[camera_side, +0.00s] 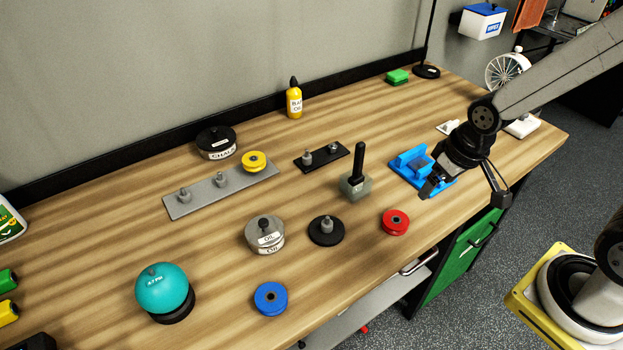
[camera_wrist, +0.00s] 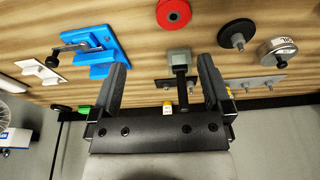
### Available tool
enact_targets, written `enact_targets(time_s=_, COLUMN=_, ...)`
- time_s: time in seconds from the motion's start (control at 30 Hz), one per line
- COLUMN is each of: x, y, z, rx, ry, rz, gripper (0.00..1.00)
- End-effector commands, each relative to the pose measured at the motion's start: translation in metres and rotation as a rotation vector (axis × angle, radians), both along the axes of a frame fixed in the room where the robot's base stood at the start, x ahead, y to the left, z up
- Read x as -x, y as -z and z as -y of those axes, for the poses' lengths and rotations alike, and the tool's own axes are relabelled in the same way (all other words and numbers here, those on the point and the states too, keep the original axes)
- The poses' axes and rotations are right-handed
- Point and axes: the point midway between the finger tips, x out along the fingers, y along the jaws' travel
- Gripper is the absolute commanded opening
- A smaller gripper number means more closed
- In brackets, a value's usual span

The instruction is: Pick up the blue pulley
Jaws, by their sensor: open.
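The blue pulley (camera_side: 270,298) lies flat near the front edge of the wooden bench in the side view, right of a teal ball (camera_side: 163,289). It does not show in the wrist view. My gripper (camera_side: 430,190) is at the right part of the bench, beside a blue fixture (camera_side: 408,168), far to the right of the blue pulley. In the wrist view my gripper (camera_wrist: 162,85) has its two fingers wide apart with nothing held between them. The fixture also shows there (camera_wrist: 108,42), left of the fingers.
A grey block with a black handle (camera_side: 355,186) stands upright. A yellow pulley (camera_side: 254,161) sits on a grey pegged plate (camera_side: 203,198).

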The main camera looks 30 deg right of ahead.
Motion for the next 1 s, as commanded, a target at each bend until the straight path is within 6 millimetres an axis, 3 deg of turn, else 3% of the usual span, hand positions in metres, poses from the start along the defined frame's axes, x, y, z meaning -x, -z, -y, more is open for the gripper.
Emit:
enact_targets(time_s=0.17, x=-0.007, y=0.002, z=-0.01, rx=-0.03, ry=0.054, rz=-0.008, gripper=1.0)
enact_targets(time_s=0.37, x=-0.027, y=0.008, z=-0.042, rx=-0.124, ry=0.238, rz=-0.042, gripper=1.0)
enact_targets(time_s=0.7, x=-0.061, y=0.03, z=-0.142, rx=-0.331, ry=0.729, rz=-0.19, gripper=1.0)
enact_targets(time_s=1.0, x=-0.066, y=0.057, z=-0.242, rx=-0.441, ry=1.171, rz=-0.377, gripper=1.0)
